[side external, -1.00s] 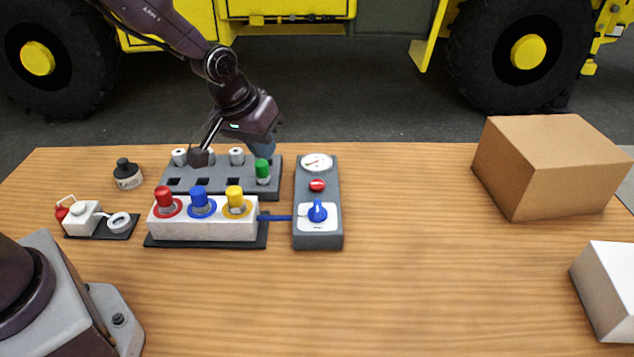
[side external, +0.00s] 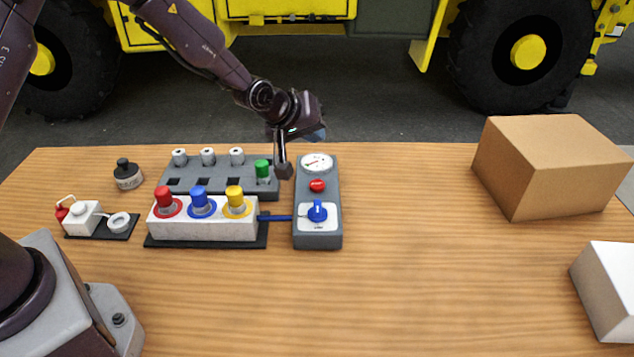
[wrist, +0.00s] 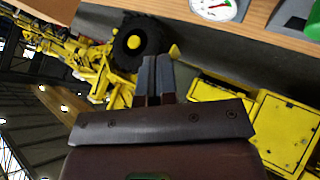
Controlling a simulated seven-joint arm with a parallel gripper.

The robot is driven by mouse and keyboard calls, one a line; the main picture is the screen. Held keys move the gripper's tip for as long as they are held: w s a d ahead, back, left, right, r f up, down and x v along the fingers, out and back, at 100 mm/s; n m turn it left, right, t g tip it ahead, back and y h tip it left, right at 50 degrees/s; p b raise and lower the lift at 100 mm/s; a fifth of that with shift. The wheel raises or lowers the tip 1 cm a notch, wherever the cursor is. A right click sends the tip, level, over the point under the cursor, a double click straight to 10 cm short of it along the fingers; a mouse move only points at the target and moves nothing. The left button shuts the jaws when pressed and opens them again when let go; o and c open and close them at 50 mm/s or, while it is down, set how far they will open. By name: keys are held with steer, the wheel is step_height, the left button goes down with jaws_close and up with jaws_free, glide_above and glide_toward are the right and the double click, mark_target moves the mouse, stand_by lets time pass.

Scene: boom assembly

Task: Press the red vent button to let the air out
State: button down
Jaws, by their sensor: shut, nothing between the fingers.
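The red vent button (side external: 317,185) sits on a grey control box (side external: 301,232), between a round gauge (side external: 316,162) and a blue knob (side external: 317,211). My gripper (side external: 284,172) is shut and empty. In the side view its fingertips point down just left of the box, near the green plug, and look to be left of and slightly above the button. In the wrist view the shut fingers (wrist: 155,78) point toward the table edge. The gauge (wrist: 215,7) shows at the top of that view, but the red button is not visible there.
A grey rack (side external: 178,180) with a green plug (side external: 263,170) stands beside the box. In front is a white block (side external: 190,228) with red, blue and yellow caps, joined to the box by a blue hose (side external: 274,218). A cardboard box (side external: 545,170) stands right; the table between is clear.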

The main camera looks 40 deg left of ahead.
mark_target(314, 182)
steer(key=shift+f, duration=4.25)
steer(key=shift+f, duration=0.4)
steer(key=shift+f, duration=0.5)
steer(key=shift+r, duration=0.9)
steer(key=shift+r, duration=0.15)
steer(key=shift+r, duration=2.4)
